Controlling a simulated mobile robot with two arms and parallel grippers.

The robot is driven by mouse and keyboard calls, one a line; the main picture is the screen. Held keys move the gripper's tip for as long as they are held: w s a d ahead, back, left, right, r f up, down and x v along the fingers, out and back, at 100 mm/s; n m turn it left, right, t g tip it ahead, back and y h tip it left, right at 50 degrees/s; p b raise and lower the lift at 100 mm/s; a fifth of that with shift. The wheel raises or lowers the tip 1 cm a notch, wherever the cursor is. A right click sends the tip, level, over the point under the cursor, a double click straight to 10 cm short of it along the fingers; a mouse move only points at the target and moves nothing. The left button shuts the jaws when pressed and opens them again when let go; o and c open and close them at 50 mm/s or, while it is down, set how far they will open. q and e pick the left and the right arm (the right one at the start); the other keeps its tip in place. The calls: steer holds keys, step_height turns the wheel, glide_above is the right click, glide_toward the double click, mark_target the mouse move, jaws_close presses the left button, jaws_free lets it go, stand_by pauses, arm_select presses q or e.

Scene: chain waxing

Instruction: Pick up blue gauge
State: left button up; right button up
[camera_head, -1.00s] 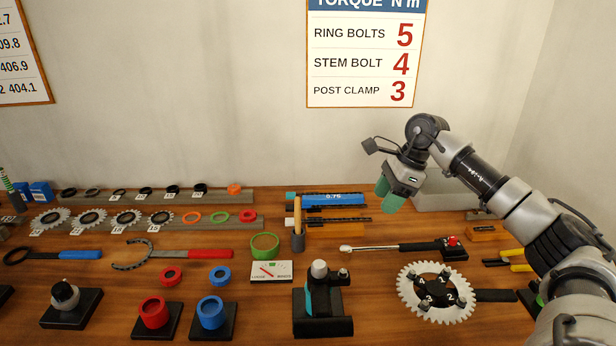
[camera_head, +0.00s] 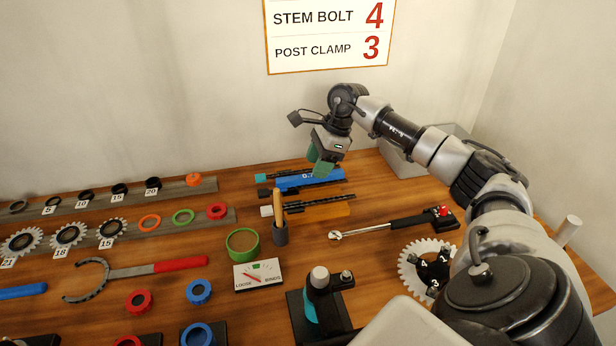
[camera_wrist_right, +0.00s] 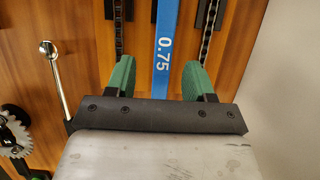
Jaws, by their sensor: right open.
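The blue gauge (camera_head: 296,180) is a flat blue bar marked 0.75. It lies at the back of the wooden bench, partly hidden by my right gripper in the head view. My right gripper (camera_head: 321,165) has green fingers and is above the right end of the gauge. In the right wrist view, the gauge (camera_wrist_right: 167,45) runs between the two open fingers (camera_wrist_right: 165,80), with a gap on either side. I cannot tell the height between fingers and gauge. My left gripper does not show.
A dark chain (camera_head: 318,202) lies in front of the gauge, and another chain (camera_wrist_right: 119,30) lies beside it. A wooden-handled tool stands in a dark cup (camera_head: 280,234). A torque wrench (camera_head: 385,225) lies nearer. A grey bin (camera_head: 395,160) stands to the right.

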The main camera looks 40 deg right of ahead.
mark_target(310, 180)
steer(key=p+x, duration=0.1)
steer(key=x, duration=0.2)
steer(key=shift+w+a+f, duration=0.1)
steer(key=shift+w+f, duration=0.15)
steer(key=shift+f, duration=0.05)
steer(key=shift+a+f, duration=0.1)
steer(key=shift+f, duration=0.4)
jaws_close()
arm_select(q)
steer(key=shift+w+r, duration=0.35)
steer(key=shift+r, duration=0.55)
arm_select(e)
steer(key=shift+w+r, duration=0.1)
steer(key=shift+r, duration=0.05)
